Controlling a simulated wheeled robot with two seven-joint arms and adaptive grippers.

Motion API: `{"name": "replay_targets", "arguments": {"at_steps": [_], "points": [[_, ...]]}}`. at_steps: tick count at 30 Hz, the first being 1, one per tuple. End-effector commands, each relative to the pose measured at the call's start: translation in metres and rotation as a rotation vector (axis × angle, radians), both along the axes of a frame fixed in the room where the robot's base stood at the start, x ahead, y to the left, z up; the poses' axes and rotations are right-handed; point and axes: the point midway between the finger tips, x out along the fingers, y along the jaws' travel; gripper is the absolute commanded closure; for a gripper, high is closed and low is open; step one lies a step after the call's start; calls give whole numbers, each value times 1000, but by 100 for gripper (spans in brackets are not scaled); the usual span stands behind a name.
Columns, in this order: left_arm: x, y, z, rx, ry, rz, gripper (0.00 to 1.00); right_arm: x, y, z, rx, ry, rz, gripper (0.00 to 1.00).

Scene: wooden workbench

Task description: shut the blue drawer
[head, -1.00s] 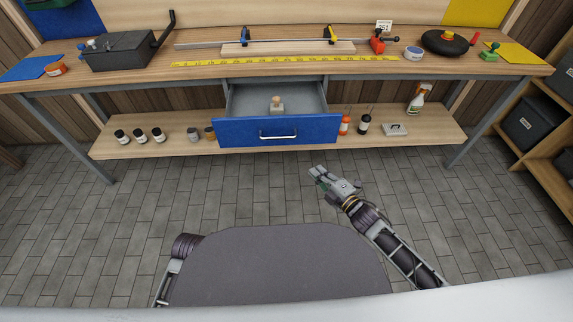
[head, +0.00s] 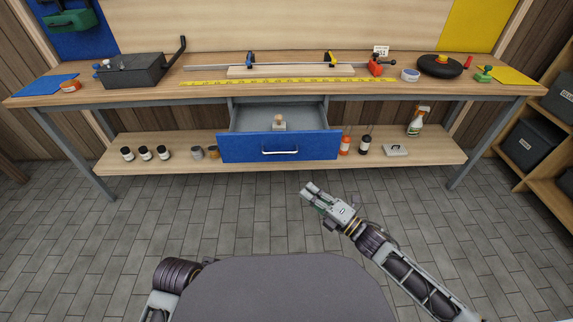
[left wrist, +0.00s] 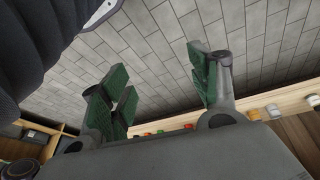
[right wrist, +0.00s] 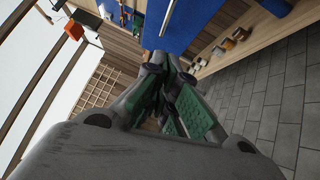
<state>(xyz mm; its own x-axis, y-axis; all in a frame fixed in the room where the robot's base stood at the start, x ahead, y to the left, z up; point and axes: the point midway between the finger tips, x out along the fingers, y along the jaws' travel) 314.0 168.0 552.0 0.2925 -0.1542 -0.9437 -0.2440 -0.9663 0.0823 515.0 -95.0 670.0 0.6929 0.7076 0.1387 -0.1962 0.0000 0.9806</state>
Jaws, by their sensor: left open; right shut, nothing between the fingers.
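The blue drawer (head: 240,147) hangs open below the workbench top, its grey inside showing and a small wooden-handled stamp (head: 280,122) in it. A silver bar handle (head: 280,152) is on its front. My right gripper (head: 308,190) is shut and empty, in front of and below the drawer front, apart from it. In the right wrist view the blue front (right wrist: 172,25) lies beyond the closed fingers (right wrist: 175,80). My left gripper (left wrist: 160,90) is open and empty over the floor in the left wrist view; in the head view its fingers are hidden.
The workbench top (head: 150,92) carries a dark metal box (head: 135,70), a yellow ruler (head: 270,80) and clamps. The lower shelf (head: 430,150) holds jars, bottles and a spray bottle (head: 418,120). A shelf unit with dark bins (head: 530,145) stands at right. The floor before the drawer is clear.

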Motion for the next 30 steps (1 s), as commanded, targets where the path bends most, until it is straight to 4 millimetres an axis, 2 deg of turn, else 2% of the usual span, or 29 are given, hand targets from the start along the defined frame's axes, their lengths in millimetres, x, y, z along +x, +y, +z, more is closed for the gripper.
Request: {"name": "replay_targets", "arguments": {"at_steps": [14, 30], "points": [[2, -2, 3, -13, -20, 0, 39, 22, 21, 4, 2, 0, -1, 100], [4, -9, -22, -43, -43, 1, 39, 51, 52, 10, 1, -1, -1, 100]]}}
